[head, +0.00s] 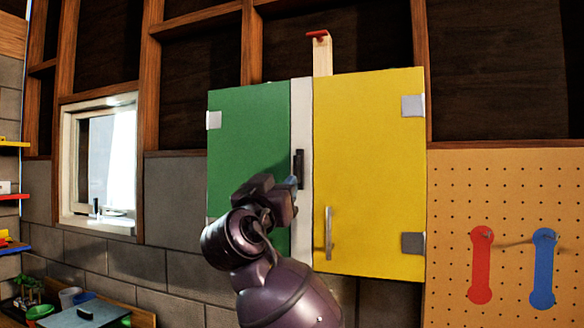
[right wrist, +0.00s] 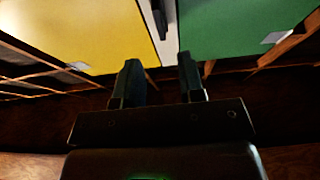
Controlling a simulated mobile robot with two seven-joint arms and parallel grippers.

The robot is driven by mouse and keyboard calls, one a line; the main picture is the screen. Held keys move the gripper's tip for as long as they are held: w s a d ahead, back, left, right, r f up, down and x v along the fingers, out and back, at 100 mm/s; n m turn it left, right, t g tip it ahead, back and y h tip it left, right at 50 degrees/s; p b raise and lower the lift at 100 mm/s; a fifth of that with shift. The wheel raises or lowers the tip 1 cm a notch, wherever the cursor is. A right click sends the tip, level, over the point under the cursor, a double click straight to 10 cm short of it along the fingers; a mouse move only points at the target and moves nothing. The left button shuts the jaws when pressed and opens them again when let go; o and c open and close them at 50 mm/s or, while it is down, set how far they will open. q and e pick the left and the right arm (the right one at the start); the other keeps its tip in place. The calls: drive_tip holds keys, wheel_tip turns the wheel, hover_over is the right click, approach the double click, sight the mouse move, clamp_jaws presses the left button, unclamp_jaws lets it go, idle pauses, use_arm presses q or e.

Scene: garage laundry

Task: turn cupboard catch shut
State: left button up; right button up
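The cupboard has a green door (head: 245,135) on the left and a yellow door (head: 370,150) on the right, with a white strip (head: 303,105) between them. Both doors look closed. A dark upright piece (head: 299,168), perhaps the catch, sits on the strip; a dark piece (right wrist: 160,18) also shows there in the right wrist view. A wooden post with a red top piece (head: 318,34) rises above the cupboard. My right gripper (head: 292,186) is in front of the green door, just below the dark piece. Its fingers (right wrist: 159,82) are apart with nothing between them. My left gripper is out of view.
A metal handle (head: 328,232) is on the yellow door's lower left. A pegboard (head: 500,200) with a red and a blue piece hangs at right. A window (head: 98,165) and a low bench with small items (head: 85,312) are at left.

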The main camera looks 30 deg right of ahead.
sight(295, 169)
drive_tip(key=p+x, duration=0.2)
drive_tip(key=x, duration=0.6)
drive_tip(key=shift+r, duration=0.15)
drive_tip(key=shift+w+d+r, duration=0.1)
drive_tip(key=shift+w+d, duration=0.25)
drive_tip(key=shift+d, duration=0.05)
drive_tip(key=shift+c, duration=0.3)
clamp_jaws()
